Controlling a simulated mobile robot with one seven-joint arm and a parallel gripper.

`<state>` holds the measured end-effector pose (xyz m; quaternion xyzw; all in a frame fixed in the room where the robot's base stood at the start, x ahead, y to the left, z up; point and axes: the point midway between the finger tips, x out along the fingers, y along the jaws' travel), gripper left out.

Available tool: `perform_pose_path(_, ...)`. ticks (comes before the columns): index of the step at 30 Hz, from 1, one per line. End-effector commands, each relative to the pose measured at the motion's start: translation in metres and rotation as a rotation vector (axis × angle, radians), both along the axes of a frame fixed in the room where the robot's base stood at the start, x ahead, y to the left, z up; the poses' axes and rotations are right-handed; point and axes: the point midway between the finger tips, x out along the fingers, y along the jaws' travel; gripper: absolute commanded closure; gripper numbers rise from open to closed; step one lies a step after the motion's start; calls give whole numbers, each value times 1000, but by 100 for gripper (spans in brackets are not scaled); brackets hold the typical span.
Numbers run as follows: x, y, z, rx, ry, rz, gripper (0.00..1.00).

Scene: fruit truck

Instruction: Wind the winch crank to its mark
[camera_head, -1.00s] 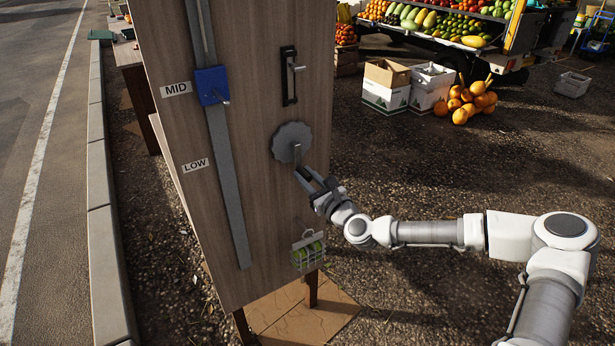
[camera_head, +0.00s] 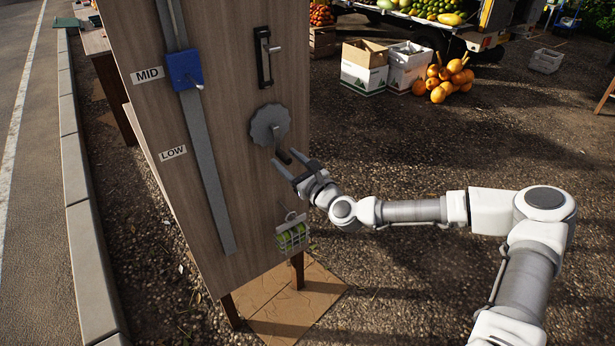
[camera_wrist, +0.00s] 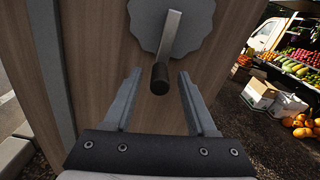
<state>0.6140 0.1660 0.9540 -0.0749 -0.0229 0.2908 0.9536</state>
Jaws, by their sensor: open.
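The winch crank is a grey scalloped disc (camera_head: 270,125) on the wooden board, with a flat metal arm hanging down and a dark round grip (camera_head: 283,156). In the wrist view the arm (camera_wrist: 172,33) leans slightly, and the grip (camera_wrist: 159,78) is at its lower end. My gripper (camera_head: 289,163) is open just below the disc, its fingertips on either side of the grip. In the wrist view my gripper (camera_wrist: 158,85) shows a gap between each finger and the grip. I cannot make out a mark for the crank.
A blue slider (camera_head: 185,70) sits on a vertical rail beside the MID label (camera_head: 147,75), above the LOW label (camera_head: 173,152). A black handle (camera_head: 264,58) is above the crank. Open gravel lies to the right.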

Motion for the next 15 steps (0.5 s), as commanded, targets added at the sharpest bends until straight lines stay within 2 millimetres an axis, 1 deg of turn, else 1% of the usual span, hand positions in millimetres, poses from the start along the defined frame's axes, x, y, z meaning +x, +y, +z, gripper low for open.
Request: perform_pose_path(15, -82, -56, 0, 3, 1, -2, 43)
